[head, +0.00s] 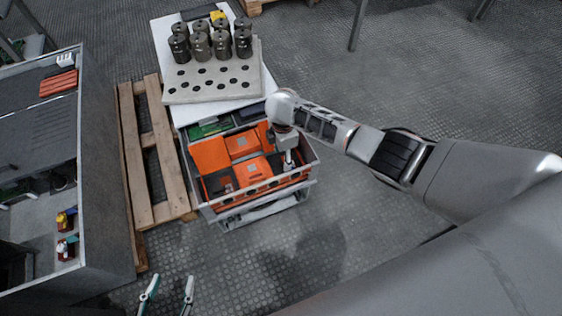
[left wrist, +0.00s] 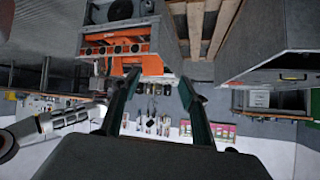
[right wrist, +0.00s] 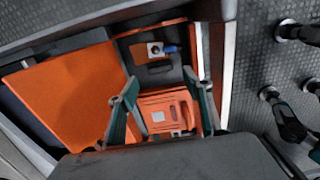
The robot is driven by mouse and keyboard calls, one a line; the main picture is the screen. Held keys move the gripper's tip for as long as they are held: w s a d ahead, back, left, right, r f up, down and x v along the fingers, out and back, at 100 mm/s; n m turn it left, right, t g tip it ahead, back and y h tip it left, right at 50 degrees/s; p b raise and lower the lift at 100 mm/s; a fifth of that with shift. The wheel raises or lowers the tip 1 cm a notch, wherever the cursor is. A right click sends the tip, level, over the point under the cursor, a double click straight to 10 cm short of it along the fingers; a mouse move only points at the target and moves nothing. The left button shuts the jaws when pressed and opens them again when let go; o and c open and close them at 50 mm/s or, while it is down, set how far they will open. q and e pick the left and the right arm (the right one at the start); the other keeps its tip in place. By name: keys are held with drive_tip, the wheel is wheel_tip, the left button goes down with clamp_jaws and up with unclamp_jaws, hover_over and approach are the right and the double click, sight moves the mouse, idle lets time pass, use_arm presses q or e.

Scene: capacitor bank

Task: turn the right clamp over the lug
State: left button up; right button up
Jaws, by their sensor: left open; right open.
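I cannot pick out the right clamp or the lug with certainty. Two small red and yellow fittings, an upper one (head: 65,220) and a lower one (head: 66,248), sit inside the open grey cabinet (head: 110,185) at the left of the head view. My right gripper (head: 289,163) is open, reaching down into an orange-lined box, far from these fittings. In the right wrist view its fingers (right wrist: 160,105) stand either side of an orange case (right wrist: 168,112); contact is unclear. My left gripper (head: 167,296) is open and empty at the bottom of the head view, right of the cabinet.
The box (head: 262,200) holds orange cases and a raised orange flap (head: 210,155). Behind it, several dark cylinders (head: 201,46) stand on a holed board (head: 252,85) on a white top. A wooden pallet (head: 133,165) lies between cabinet and box. Floor in front is clear.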

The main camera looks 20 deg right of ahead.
drive_tip(key=f, duration=0.1)
drive_tip(key=f+b, duration=0.1)
drive_tip(key=f, duration=0.2)
drive_tip(key=shift+s+f, duration=0.25)
drive_tip(key=shift+f, duration=0.1)
drive_tip(key=shift+w+f+b, duration=0.1)
drive_tip(key=shift+f+b, duration=0.05)
drive_tip(key=shift+b, duration=0.2)
drive_tip(key=shift+w, duration=0.1)
drive_tip(key=c, duration=1.1)
use_arm(q)
drive_tip(key=shift+w+d+r+n+t+h, duration=0.15)
drive_tip(key=shift+w+d+r, duration=0.25)
drive_tip(key=shift+d, duration=0.2)
drive_tip(key=shift+w+d+r+n+t+h, duration=0.15)
drive_tip(key=shift+w+d+r, duration=0.15)
drive_tip(key=shift+d+r, duration=0.25)
